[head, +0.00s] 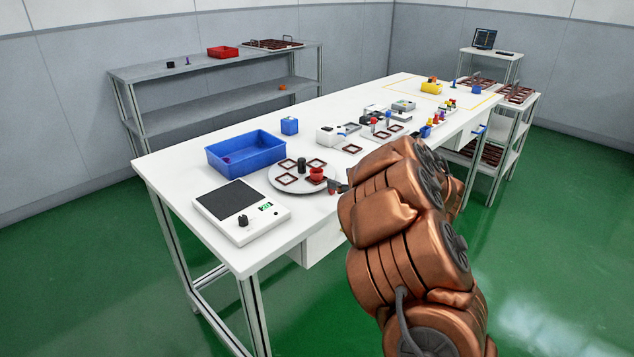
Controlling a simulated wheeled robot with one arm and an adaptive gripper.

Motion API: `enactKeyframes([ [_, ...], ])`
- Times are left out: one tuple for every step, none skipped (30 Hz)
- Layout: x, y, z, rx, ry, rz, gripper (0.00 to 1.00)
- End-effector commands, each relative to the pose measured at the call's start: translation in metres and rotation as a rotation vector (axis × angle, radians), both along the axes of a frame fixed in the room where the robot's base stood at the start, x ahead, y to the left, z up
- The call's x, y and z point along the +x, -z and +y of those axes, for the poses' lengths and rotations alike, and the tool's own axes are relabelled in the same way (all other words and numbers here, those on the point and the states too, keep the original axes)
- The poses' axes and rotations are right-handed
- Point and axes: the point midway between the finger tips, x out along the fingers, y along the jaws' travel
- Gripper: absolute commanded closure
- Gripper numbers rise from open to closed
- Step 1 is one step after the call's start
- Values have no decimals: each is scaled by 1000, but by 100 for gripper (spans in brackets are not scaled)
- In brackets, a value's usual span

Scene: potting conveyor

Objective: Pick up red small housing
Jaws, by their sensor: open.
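A small red housing (316,174) sits on the round grey turntable (290,190) on the white bench, among several brown square frames. A black cylinder (301,164) stands just behind it to the left. My copper-coloured arm reaches in from the lower right and hides part of the bench. My gripper (334,184) is at the turntable's right edge, close to the right of the red housing. It is open; its fingers are small and mostly hidden by the arm. I cannot tell whether a finger touches the housing. Another small red piece shows at the gripper.
A blue bin (246,153) stands behind the turntable, and a scale (240,210) with a black knob-like part stands at the front left. A small blue box (289,126) and a white device (330,135) stand farther back. A grey shelf (215,100) is against the wall.

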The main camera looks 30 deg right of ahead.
Motion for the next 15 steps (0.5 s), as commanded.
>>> enactKeyframes([
  [0, 3, 1, 8, -9, -2, 31],
  [2, 3, 3, 11, -14, -4, 31],
  [4, 3, 4, 14, -16, -4, 31],
  [7, 3, 5, 14, -18, -4, 31],
  [10, 4, 6, 14, -18, -4, 31],
  [14, 4, 7, 14, -18, -5, 31],
  [17, 5, 8, 14, -18, -5, 31],
  [20, 5, 8, 15, -17, -5, 31],
  [22, 6, 9, 15, -17, -5, 31],
  [24, 6, 9, 15, -17, -5, 31],
  [25, 7, 10, 15, -16, -5, 31],
  [27, 7, 10, 15, -16, -4, 31],
  [29, 8, 11, 15, -16, -4, 31],
  [31, 8, 12, 15, -17, -4, 31],
  [35, 9, 13, 15, -16, -4, 31],
])
